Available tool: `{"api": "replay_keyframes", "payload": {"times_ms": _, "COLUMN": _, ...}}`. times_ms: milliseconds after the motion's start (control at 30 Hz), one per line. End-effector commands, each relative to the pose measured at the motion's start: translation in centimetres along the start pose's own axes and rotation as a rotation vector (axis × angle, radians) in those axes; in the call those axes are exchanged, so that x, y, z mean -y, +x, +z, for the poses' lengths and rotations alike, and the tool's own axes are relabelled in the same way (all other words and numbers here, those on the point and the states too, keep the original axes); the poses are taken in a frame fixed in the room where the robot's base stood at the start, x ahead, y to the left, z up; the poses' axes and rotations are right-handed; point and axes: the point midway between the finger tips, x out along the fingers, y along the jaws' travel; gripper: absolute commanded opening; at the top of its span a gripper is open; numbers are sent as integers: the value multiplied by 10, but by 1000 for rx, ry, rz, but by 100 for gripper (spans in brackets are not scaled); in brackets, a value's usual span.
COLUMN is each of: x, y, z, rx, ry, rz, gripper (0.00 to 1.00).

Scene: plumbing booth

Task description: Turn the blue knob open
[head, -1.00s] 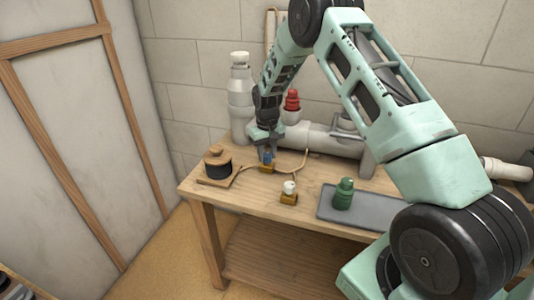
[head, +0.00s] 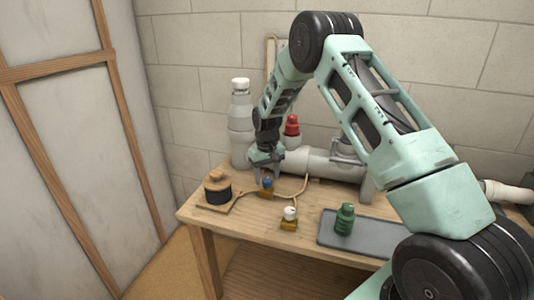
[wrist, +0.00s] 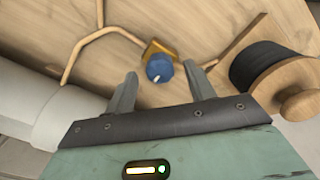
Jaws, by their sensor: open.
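The blue knob (head: 267,183) sits on a small brass base on the wooden bench, beside the black-wound spool. In the wrist view, the blue knob (wrist: 159,70) shows from above with a short white mark near its lower edge, and its brass base (wrist: 155,47) shows behind it. My gripper (head: 264,163) is open and empty, a little above and behind the knob. In the wrist view, the two fingers of my gripper (wrist: 160,79) are spread, with the knob appearing in the gap near their tips, apart from both.
The spool (head: 216,190) stands left of the knob. A white knob on a brass base (head: 289,219) is in front. A green bottle (head: 345,218) stands on a grey tray (head: 375,231). A large grey pipe (head: 325,162) and a red-capped item (head: 292,127) are behind. Thin copper-coloured tubing (head: 303,187) runs beside the knob.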

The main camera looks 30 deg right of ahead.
Motion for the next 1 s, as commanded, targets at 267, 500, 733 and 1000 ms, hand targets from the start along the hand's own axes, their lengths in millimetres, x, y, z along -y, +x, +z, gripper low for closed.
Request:
{"api": "replay_keyframes", "payload": {"times_ms": 267, "x": 0, "y": -62, "z": -1, "rx": -8, "ry": 0, "rz": 1, "gripper": 54}}
{"api": "replay_keyframes", "payload": {"times_ms": 500, "x": 0, "y": -117, "z": -1, "rx": -7, "ry": -1, "rz": 1, "gripper": 54}}
{"api": "replay_keyframes", "payload": {"times_ms": 733, "x": 0, "y": -151, "z": 0, "rx": -4, "ry": -1, "rz": 1, "gripper": 54}}
{"api": "replay_keyframes", "payload": {"times_ms": 1000, "x": 0, "y": -162, "z": 0, "rx": -2, "ry": -1, "rz": 0, "gripper": 54}}
